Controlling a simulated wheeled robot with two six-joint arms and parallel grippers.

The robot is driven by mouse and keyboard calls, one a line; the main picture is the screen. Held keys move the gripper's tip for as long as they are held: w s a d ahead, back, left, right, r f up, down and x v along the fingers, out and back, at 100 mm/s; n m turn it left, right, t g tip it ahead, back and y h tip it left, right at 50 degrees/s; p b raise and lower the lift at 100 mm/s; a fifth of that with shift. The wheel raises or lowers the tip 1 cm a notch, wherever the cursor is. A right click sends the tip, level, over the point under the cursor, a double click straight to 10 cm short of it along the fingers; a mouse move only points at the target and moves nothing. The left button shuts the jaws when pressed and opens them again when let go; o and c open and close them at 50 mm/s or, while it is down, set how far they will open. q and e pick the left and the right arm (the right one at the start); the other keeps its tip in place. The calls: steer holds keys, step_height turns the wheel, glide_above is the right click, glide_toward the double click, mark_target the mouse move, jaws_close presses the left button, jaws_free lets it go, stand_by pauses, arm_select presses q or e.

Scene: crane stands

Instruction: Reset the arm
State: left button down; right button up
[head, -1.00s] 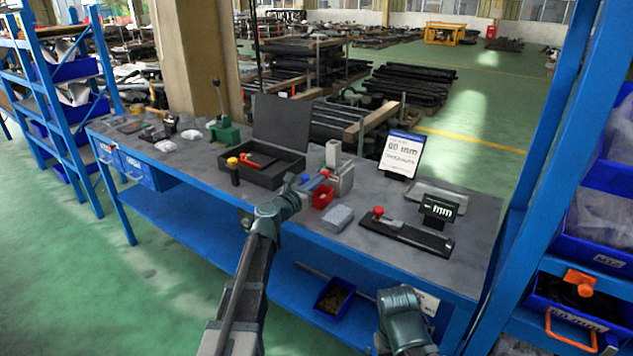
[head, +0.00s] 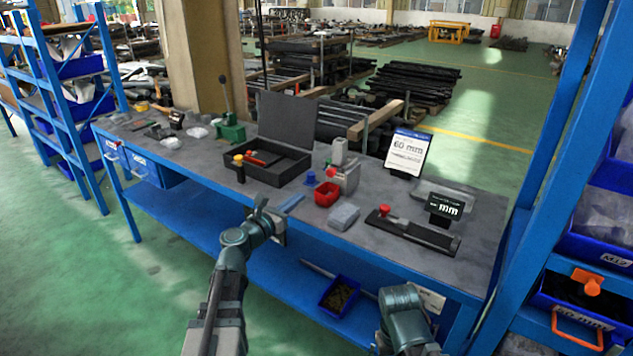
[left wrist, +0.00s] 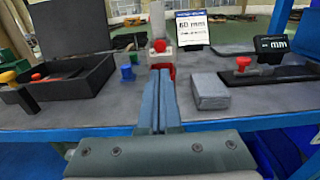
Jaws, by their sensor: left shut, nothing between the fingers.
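My left gripper (head: 282,206) is at the front edge of the grey workbench (head: 205,165), over the edge. Its two blue-grey fingers are closed together with nothing between them, as the left wrist view (left wrist: 160,100) shows. In that view the fingers point toward a small red bin (left wrist: 163,68) and a grey block (left wrist: 210,91) on the bench, apart from both. My right arm (head: 402,315) shows at the bottom, low in front of the bench; its fingers are not visible.
An open black case (head: 270,172) stands mid-bench. A display sign (head: 407,152), a black gauge (head: 415,232) and a small black mm display (head: 445,205) stand to the right. Blue shelving (head: 545,150) rises at the right. A blue bin (head: 339,297) sits on the lower shelf. Green floor is open at left.

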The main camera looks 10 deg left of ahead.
arm_select(q)
steer(key=s+d+f+m+g+h+p, duration=0.1)
steer(key=s+d+f+m+g+p, duration=0.2)
steer(key=d+m, duration=0.35)
steer(key=s+d+f+m+g+h+p, duration=0.1)
steer(key=s+d+m+g, duration=0.3)
steer(key=d+m, duration=0.25)
steer(key=s+d+f+m+g+h+p, duration=0.1)
steer(key=s+d+f+m+g+p, duration=0.2)
steer(key=d+m, duration=0.4)
steer(key=s+f+m+g+y+p, duration=0.1)
steer(key=s+m+g+y+p, duration=0.1)
steer(key=s+m+y, duration=0.3)
steer(key=s+a+f+m+g+y+p, duration=0.1)
steer(key=s+m+g+y, duration=0.4)
steer(key=s+m, duration=0.5)
steer(key=s+f+p, duration=0.1)
steer(key=s, duration=0.1)
steer(key=shift+s+a+m+y+p, duration=0.15)
steer(key=shift+s+m+y+p, duration=0.15)
steer(key=shift+m+p, duration=0.1)
steer(key=c, duration=1.6)
jaws_free()
